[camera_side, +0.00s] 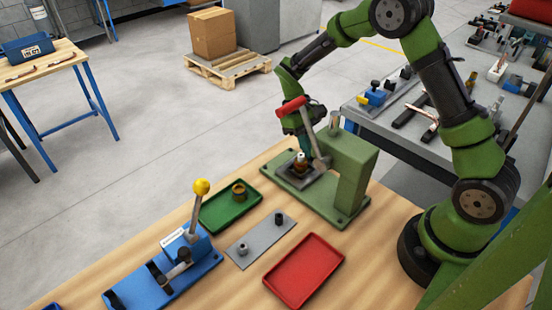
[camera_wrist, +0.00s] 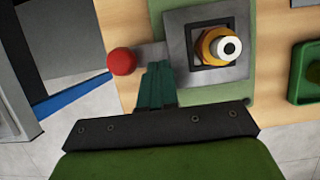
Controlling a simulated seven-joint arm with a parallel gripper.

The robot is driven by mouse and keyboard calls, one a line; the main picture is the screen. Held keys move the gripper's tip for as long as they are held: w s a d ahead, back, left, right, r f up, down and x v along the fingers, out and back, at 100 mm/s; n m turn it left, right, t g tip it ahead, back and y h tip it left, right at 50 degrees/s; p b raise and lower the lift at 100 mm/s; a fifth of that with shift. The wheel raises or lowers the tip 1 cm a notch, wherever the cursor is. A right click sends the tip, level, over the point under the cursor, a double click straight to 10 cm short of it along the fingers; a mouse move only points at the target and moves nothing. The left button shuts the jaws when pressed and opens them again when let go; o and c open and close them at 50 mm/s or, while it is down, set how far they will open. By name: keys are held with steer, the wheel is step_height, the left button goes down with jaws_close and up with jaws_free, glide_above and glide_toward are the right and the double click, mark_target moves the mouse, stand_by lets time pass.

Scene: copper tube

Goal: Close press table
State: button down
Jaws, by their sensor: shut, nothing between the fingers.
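The green press (camera_side: 345,170) stands on the wooden table, with a grey lever (camera_side: 313,140) ending in a red handle (camera_side: 291,106). The lever stands raised, leaning left. In the wrist view the red handle end (camera_wrist: 122,61) is just left of my fingertips. On the press's square grey plate sits a brass-coloured piece with a white top (camera_side: 301,160), also seen in the wrist view (camera_wrist: 225,47). My gripper (camera_wrist: 157,68) is shut and empty, its green fingers together beside the lever. In the side view it is partly behind the handle; I cannot tell whether they touch.
A green tray (camera_side: 217,216) with a brass ring, a grey plate (camera_side: 262,243) with two pegs, a red tray (camera_side: 322,255) and a blue lever fixture (camera_side: 140,289) with a yellow knob stand in front and left of the press. A cluttered grey bench (camera_side: 400,150) is behind.

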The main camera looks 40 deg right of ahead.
steer(key=shift+s+f, duration=0.1)
steer(key=shift+s, duration=0.2)
